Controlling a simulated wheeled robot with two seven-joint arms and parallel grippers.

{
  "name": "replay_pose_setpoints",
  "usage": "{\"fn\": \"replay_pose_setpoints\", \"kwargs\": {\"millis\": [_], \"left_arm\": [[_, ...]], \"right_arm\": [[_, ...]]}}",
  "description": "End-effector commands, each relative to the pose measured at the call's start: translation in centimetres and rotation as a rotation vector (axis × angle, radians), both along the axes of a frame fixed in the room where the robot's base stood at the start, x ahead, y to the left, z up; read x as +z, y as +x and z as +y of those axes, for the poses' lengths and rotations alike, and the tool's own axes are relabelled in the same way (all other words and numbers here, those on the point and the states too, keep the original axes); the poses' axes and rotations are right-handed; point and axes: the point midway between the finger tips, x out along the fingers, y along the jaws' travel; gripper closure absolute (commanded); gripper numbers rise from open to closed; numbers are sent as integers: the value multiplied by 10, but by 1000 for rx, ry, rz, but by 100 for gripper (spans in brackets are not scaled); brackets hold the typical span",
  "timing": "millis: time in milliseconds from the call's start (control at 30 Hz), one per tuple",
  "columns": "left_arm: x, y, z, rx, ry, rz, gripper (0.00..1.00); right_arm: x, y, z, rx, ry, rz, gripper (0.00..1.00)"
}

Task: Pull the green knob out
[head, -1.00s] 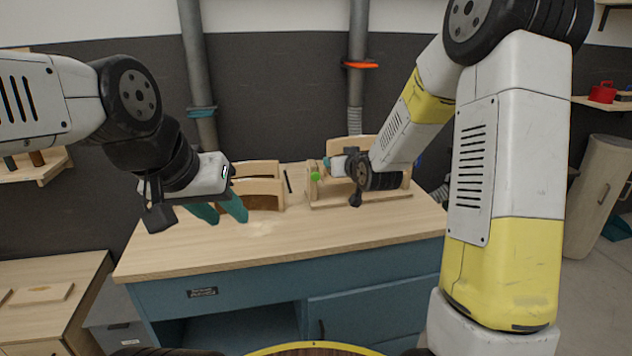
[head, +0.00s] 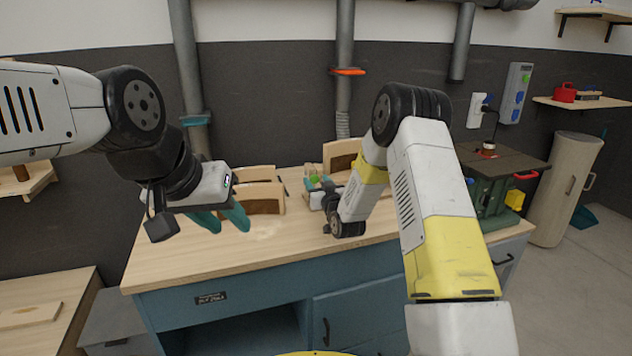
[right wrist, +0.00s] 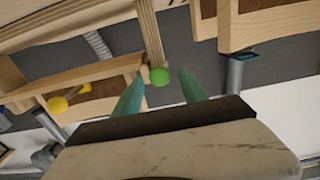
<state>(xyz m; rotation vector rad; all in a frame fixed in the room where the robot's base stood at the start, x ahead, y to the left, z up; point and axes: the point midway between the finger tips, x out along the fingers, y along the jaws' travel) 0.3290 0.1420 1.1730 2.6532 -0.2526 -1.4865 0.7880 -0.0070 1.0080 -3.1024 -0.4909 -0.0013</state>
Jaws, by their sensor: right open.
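The green knob (head: 314,179) is a small round ball at the back of the workbench. In the right wrist view the green knob (right wrist: 159,76) sits on the end of a wooden bar, in line with the gap between my fingers. My right gripper (right wrist: 160,84) is open, with a teal finger on each side of the knob; contact is not visible. In the head view my right gripper (head: 318,181) is small and partly hidden by its wrist. My left gripper (head: 228,224) is open and empty above the left part of the bench.
The wooden bench top (head: 270,240) is clear in front. Wooden box forms (head: 262,197) stand behind my left gripper.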

Motion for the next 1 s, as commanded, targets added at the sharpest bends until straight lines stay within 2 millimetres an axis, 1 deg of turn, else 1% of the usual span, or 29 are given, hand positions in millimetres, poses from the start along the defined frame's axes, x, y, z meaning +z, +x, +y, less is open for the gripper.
{"fn": "replay_pose_setpoints", "kwargs": {"millis": [33, 133, 400, 467, 600, 667, 1000], "left_arm": [[0, 0, 0, 0, 0, 0, 64], [0, 0, 0, 0, 0, 0, 64], [0, 0, 0, 0, 0, 0, 64], [0, 0, 0, 0, 0, 0, 64], [0, 0, 0, 0, 0, 0, 64], [0, 0, 0, 0, 0, 0, 64], [0, 0, 0, 0, 0, 0, 64]], "right_arm": [[0, 5, 2, 0, 0, 0, 51], [1, 10, 3, 0, 0, -1, 51], [0, 11, 4, 0, 0, 1, 51], [0, 11, 4, 0, 0, 1, 63], [0, 11, 4, 0, 0, 1, 90], [0, 11, 4, 0, -1, 1, 100], [1, 11, 4, 0, -1, 0, 100]]}}
